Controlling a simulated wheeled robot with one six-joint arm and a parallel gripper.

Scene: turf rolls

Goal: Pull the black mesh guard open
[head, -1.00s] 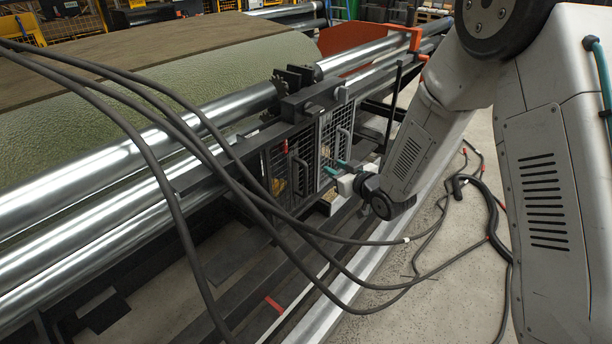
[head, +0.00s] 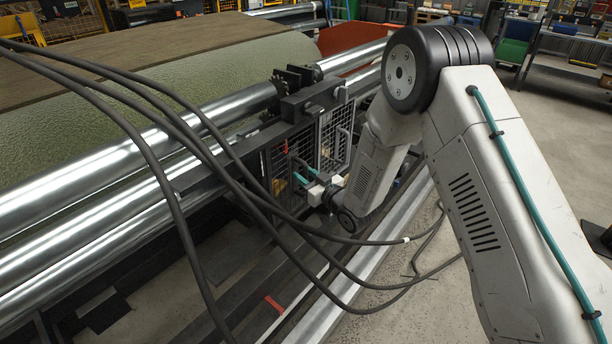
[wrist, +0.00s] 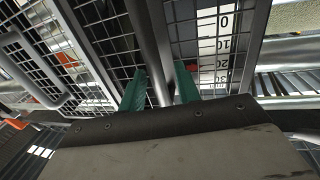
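The black mesh guard (head: 279,165) stands upright in the dark machine frame in the head view, left of a lighter grey mesh guard (head: 336,135). My gripper (head: 297,170) is in front of the black guard, its teal fingers pointing at it. In the wrist view, black mesh (wrist: 106,35) fills the space behind a grey handle bar (wrist: 149,45). My gripper's fingers (wrist: 161,88) stand apart, one on each side of this bar. They look open around it; whether either finger touches it I cannot tell.
Several dark cables (head: 190,140) hang across the left and front of the machine. Long shiny rollers (head: 120,150) and the green turf roll (head: 200,75) lie behind. In the wrist view, another handle (wrist: 30,70) is at left. Floor at right is open.

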